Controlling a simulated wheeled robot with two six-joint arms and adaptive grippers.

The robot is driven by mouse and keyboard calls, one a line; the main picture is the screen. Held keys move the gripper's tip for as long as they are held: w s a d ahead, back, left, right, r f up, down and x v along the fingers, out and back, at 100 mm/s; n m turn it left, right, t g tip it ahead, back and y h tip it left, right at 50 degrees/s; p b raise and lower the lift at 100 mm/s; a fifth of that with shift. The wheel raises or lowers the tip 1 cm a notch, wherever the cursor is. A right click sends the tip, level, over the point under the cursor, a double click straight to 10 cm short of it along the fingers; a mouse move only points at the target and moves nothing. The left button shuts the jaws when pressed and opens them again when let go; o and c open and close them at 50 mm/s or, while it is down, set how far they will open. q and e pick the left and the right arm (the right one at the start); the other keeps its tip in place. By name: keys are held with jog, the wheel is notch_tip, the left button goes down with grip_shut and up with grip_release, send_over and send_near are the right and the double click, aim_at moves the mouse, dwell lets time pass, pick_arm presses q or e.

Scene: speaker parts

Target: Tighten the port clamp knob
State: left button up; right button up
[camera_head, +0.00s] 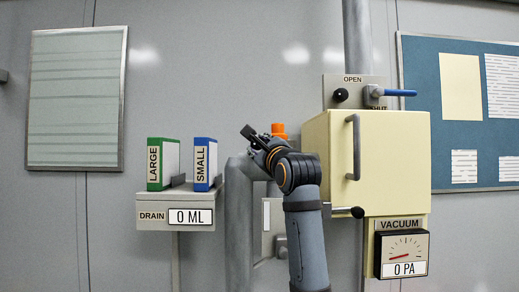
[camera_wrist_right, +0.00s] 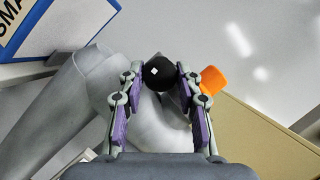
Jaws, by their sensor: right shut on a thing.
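A black round knob (camera_wrist_right: 159,73) with a small white square on it sits between the fingers of my right gripper (camera_wrist_right: 160,78) in the right wrist view. The purple-padded fingers are shut on it from both sides. Behind the knob is a grey pipe (camera_wrist_right: 60,110). In the head view my right gripper (camera_head: 259,140) is at the top of the grey pipe (camera_head: 239,205) and hides the knob. An orange part (camera_head: 279,130) is just behind the gripper; it also shows right of the fingers in the wrist view (camera_wrist_right: 213,80). My left gripper is not in view.
A cream cabinet (camera_head: 390,150) with a handle stands right of my arm, above a vacuum gauge (camera_head: 402,250) reading 0 PA. A blue lever (camera_head: 390,92) is above it. Green (camera_head: 163,164) and blue (camera_head: 205,164) holders stand left on the drain box (camera_head: 160,205), reading 0 ML.

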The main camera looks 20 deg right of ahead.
jog(key=shift+w+f, duration=0.1)
jog(key=shift+f, duration=0.1)
dwell(0.3)
jog(key=o, duration=1.2)
jog(key=shift+r, duration=0.1)
jog(key=shift+c, duration=0.2)
jog(key=v, duration=1.2)
